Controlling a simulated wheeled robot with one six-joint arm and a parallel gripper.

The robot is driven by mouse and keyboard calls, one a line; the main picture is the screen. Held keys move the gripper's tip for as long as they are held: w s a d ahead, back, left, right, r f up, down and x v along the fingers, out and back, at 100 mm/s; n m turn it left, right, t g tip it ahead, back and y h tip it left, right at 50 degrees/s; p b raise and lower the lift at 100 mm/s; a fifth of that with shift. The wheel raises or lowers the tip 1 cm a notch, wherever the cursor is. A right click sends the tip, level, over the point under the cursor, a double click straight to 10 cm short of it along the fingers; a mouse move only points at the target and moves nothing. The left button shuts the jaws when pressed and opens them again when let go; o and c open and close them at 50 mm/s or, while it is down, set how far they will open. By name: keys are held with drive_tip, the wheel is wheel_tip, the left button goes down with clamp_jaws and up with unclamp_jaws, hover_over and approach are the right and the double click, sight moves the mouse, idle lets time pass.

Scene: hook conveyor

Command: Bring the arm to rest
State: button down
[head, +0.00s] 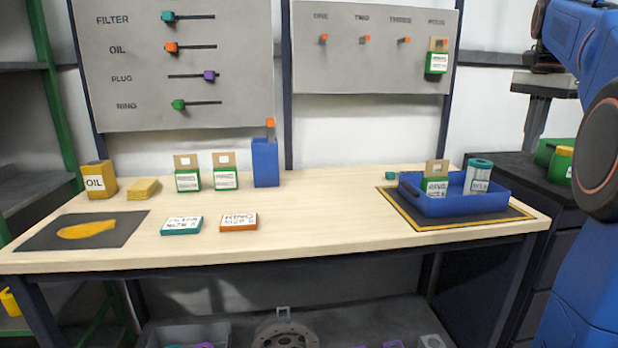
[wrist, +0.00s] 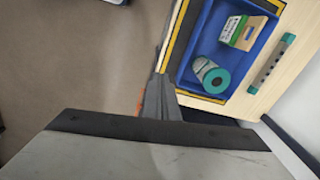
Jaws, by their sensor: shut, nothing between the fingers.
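My gripper (wrist: 157,98) shows in the wrist view as dark grey fingers, shut and empty. It is seen above the floor, close to the near edge of the workbench, and it appears apart from the blue tray. In the head view my blue arm fills the right edge, and the gripper itself is out of sight. The blue tray (head: 455,207) stands on a yellow-edged dark mat at the bench's right end. It holds a green box with a tan top (head: 435,187) and a white cylinder with a teal lid (head: 479,178).
The workbench (head: 320,205) is clear in its middle. A yellow OIL can (head: 97,180), green boxes, a blue holder (head: 265,163) and flat boxes stand at left. A hook board (head: 375,75) rises behind. A dark cabinet (head: 515,170) stands right of the bench.

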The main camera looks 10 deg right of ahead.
drive_tip(key=s+a+f+n+t, duration=0.1)
drive_tip(key=s+a+f+n, duration=0.3)
drive_tip(key=a+f, duration=0.45)
drive_tip(key=s+a+f+n+t, duration=0.1)
drive_tip(key=s+a+f+n, duration=0.35)
drive_tip(key=a, duration=0.65)
drive_tip(key=s+a+f+n+t, duration=0.1)
drive_tip(key=s+a+f+n, duration=0.2)
drive_tip(key=f, duration=0.7)
drive_tip(key=s+a+f+n+t, duration=0.1)
drive_tip(key=s+a+f+n, duration=0.3)
drive_tip(key=s+a+f, duration=0.3)
wheel_tip(320, 180, down, 3)
drive_tip(key=s, duration=0.2)
drive_tip(key=shift+s+a, duration=0.15)
drive_tip(key=shift+s, duration=0.25)
drive_tip(key=shift+n, duration=0.25)
